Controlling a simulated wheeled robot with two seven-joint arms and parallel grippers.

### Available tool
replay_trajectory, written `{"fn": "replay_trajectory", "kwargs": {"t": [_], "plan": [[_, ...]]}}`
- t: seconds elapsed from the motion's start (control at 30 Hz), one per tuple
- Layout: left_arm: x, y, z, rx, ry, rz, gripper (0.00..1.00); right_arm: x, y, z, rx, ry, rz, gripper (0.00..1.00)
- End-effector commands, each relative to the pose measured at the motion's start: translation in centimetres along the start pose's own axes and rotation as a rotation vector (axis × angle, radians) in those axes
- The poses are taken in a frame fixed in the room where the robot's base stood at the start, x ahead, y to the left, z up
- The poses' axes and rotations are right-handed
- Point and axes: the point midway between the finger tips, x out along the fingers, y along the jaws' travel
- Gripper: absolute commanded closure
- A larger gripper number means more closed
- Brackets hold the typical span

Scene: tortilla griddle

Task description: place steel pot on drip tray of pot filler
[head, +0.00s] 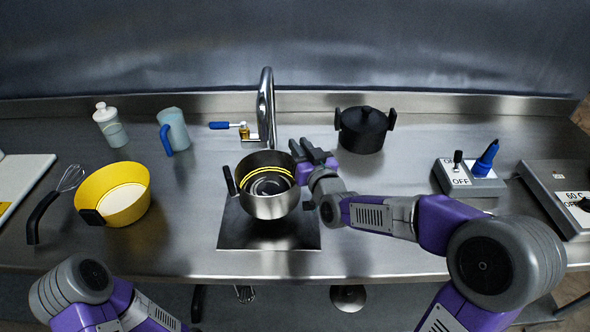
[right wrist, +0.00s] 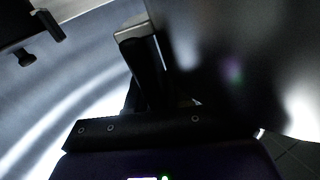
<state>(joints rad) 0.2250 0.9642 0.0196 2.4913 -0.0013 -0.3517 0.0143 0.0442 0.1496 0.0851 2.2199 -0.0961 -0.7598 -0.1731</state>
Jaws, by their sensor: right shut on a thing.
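The steel pot (head: 270,206), with a yellow line inside its rim and black side handles, is upright over the drip tray (head: 232,236), a dark square plate on the counter. I cannot tell whether its base touches the tray or hangs just above it. The pot filler (head: 265,105) is a curved chrome spout with a blue lever, standing behind the pot. My right gripper (head: 310,158) is shut on the pot's handle at its right rear side. The right wrist view is dark and shows a black handle (right wrist: 148,70) at the jaws. My left gripper is not in view.
A black lidded pot (head: 363,130) stands behind and right. A yellow pan (head: 124,206), whisk (head: 50,200), blue-handled jug (head: 174,130) and bottle (head: 110,125) are left. Switch boxes (head: 468,180) are right. Counter between the yellow pan and tray is clear.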

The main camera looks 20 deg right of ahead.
Motion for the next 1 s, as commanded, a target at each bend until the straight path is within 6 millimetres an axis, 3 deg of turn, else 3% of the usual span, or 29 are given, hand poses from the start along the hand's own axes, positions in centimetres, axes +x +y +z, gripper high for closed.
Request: {"fn": "replay_trajectory", "kwargs": {"t": [0.33,0.8,0.83,0.97,1.0], "plan": [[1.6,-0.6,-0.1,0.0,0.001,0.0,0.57,0.0,0.6,4.6,0.002,0.003,0.001,1.0],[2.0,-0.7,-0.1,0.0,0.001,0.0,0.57,0.0,0.7,5.2,0.002,0.006,0.0,1.0],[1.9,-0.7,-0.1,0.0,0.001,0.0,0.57,0.0,0.7,5.3,0.001,0.001,0.001,0.75],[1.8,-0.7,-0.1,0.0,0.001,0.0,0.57,0.0,0.7,5.2,0.001,0.001,0.0,0.55],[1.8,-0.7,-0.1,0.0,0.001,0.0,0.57,0.0,0.7,5.2,0.001,0.001,0.0,0.54]]}}
